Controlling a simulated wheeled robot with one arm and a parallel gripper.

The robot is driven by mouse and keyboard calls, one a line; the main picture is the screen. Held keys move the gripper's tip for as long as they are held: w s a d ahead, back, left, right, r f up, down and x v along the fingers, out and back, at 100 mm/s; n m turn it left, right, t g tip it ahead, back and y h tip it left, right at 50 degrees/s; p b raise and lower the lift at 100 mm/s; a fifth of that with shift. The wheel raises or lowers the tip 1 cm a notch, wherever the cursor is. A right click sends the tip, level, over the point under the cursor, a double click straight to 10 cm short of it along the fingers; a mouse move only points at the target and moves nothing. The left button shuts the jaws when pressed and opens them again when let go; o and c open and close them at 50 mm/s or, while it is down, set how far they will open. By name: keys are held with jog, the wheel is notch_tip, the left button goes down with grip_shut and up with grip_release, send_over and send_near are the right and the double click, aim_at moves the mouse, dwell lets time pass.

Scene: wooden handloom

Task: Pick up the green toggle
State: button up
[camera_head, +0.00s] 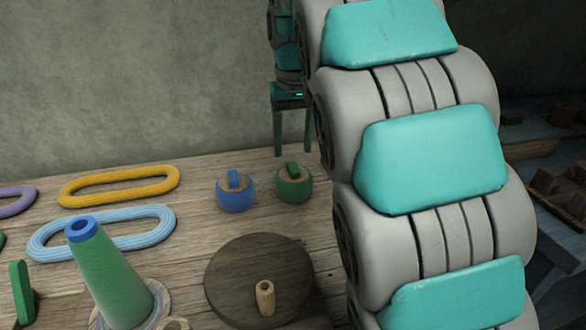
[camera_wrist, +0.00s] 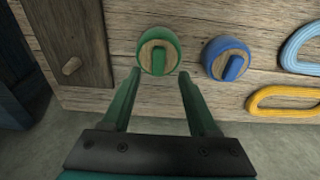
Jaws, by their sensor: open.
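The green toggle (camera_head: 293,170) is a small upright green tab on top of a round green base with a wooden top face (camera_head: 293,186). It stands on the wooden table, right of a matching blue one, and also shows in the wrist view (camera_wrist: 158,59). My gripper (camera_head: 293,152) is open and empty, pointing down above the toggle. In the wrist view its two green fingertips (camera_wrist: 159,74) are at either side of the base's near edge in the picture. The fingers appear apart from the toggle; the exact height gap is hard to tell.
The blue toggle piece (camera_head: 235,195) stands close to the left. A dark round disc with a wooden peg (camera_head: 265,298) lies nearer the front. Yellow (camera_head: 120,186) and light blue (camera_head: 60,243) loops and a green cone (camera_head: 105,275) are further left.

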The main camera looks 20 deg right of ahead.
aim_at(294, 167)
jog(key=shift+w+d+f+p, duration=0.1)
jog(key=shift+w+f+p, duration=0.1)
jog(key=shift+f, duration=1.1)
jog(key=shift+w+d+f+p, duration=0.1)
jog(key=shift+f+p, duration=0.05)
jog(key=shift+f, duration=1.1)
jog(key=shift+s, duration=0.1)
grip_shut()
